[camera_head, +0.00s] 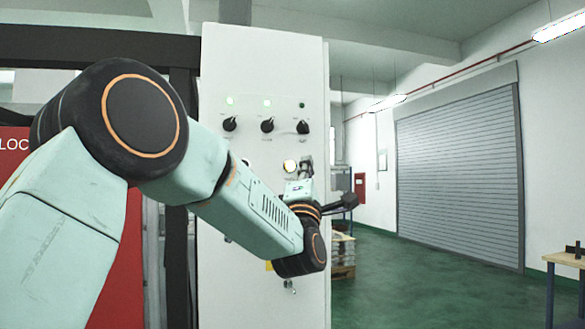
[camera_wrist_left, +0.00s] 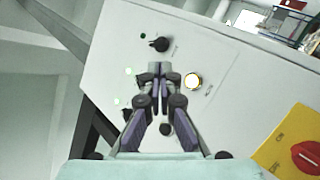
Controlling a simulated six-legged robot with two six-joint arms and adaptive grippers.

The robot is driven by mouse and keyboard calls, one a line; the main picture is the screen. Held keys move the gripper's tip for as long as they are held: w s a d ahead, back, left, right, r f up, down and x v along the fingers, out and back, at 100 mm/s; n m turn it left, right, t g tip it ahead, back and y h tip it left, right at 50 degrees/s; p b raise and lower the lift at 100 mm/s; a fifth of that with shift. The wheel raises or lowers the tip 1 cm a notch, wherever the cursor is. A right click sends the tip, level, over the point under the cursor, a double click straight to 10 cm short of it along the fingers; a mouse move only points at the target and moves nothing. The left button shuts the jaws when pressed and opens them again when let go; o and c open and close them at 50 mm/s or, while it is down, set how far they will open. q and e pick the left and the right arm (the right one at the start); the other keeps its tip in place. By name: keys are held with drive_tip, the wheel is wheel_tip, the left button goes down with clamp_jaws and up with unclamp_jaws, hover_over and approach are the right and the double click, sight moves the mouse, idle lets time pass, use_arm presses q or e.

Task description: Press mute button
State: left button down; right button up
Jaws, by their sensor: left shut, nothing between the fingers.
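A white control panel (camera_head: 262,70) stands upright in front of me. Labels are too small to read, so I cannot tell which control is the mute button. My left gripper (camera_head: 306,163) is just right of the lit button in the head view. In the left wrist view the left gripper (camera_wrist_left: 158,72) is shut and empty, its tips beside the button, apart from it in the picture. My left arm hides the panel's lower part. My right gripper is not in view.
Black rotary knobs (camera_head: 267,125) sit in a row above, with green lights (camera_head: 229,101) over them. A yellow plate with a red rotary switch (camera_wrist_left: 305,155) is at lower right in the wrist view. Open green floor (camera_head: 420,280) and a roller shutter (camera_head: 460,165) are to the right.

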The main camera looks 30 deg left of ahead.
sight(294, 169)
use_arm(q)
drive_tip(key=w+a+p, duration=0.1)
drive_tip(key=a, duration=0.1)
drive_tip(key=w+a+p, duration=0.1)
drive_tip(key=w+a, duration=0.1)
drive_tip(key=w+a+p, duration=0.1)
drive_tip(key=w+a, duration=0.1)
drive_tip(key=shift+a+r, duration=0.1)
drive_tip(key=shift+a, duration=0.25)
drive_tip(key=shift+w+a, duration=0.15)
drive_tip(key=shift+w, duration=0.2)
drive_tip(key=shift+s, duration=0.15)
drive_tip(key=shift+s, duration=0.1)
drive_tip(key=shift+w, duration=0.2)
drive_tip(key=shift+s, duration=0.2)
idle(0.4)
drive_tip(key=shift+w, duration=0.1)
